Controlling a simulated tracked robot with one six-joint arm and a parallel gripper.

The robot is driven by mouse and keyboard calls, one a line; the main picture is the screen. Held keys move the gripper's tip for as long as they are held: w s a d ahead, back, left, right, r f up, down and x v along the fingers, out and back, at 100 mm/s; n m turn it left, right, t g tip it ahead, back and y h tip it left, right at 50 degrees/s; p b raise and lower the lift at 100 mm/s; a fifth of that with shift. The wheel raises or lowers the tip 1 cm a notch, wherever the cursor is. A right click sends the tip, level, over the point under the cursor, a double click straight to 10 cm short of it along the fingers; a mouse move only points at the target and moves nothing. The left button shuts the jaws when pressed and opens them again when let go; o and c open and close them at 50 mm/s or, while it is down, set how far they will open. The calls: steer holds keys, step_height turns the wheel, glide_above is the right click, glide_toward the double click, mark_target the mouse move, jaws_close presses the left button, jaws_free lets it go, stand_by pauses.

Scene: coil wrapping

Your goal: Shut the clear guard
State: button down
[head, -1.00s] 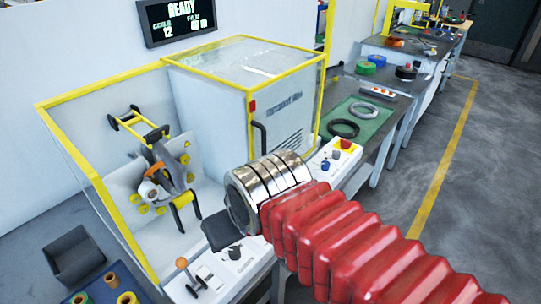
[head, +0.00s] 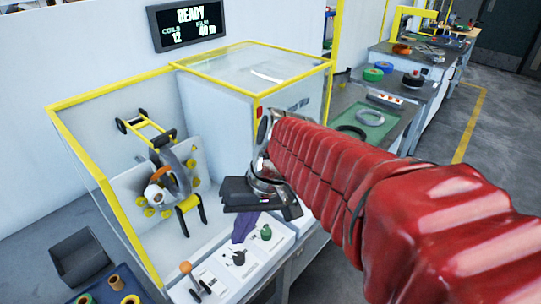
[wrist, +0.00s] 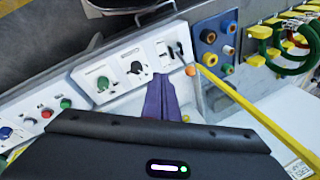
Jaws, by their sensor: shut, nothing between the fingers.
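The clear guard (head: 250,62) shows as yellow-edged clear panes over the white cabinet on the right of the machine. Its front is largely hidden behind my arm, and its handle is not clear to me now. The wrapping bay (head: 205,130) to its left looks open at the front, with the ring and rollers bare inside. My gripper (head: 240,236) is shut and empty, its purple fingers pointing down over the control panel, left of and below the cabinet front. In the wrist view the fingers (wrist: 160,84) are together above the panel, apart from the guard.
A yellow frame bar (wrist: 240,100) crosses the right of the wrist view. A dark bin (head: 78,257) stands at left. A bench with a green mat (head: 375,122) is beyond the cabinet.

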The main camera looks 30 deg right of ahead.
steer(key=w+d+m+t+y, duration=0.3)
steer(key=w+d+y, duration=0.15)
steer(key=d, duration=0.65)
steer(key=w+d+m+t+y, duration=0.35)
steer(key=w+d, duration=0.25)
steer(key=d, duration=0.4)
steer(key=s+d+f+t, duration=0.1)
steer(key=d+t, duration=0.4)
steer(key=d, duration=0.5)
steer(key=shift+s+d+f+m, duration=0.2)
steer(key=shift+d+f+m, duration=0.1)
steer(key=shift+m, duration=0.15)
steer(key=shift+w+a+y, duration=0.1)
steer(key=shift+a+y, duration=0.05)
steer(key=shift+y, duration=0.15)
steer(key=w+a, duration=0.5)
steer(key=a, duration=0.5)
steer(key=shift+w, duration=0.25)
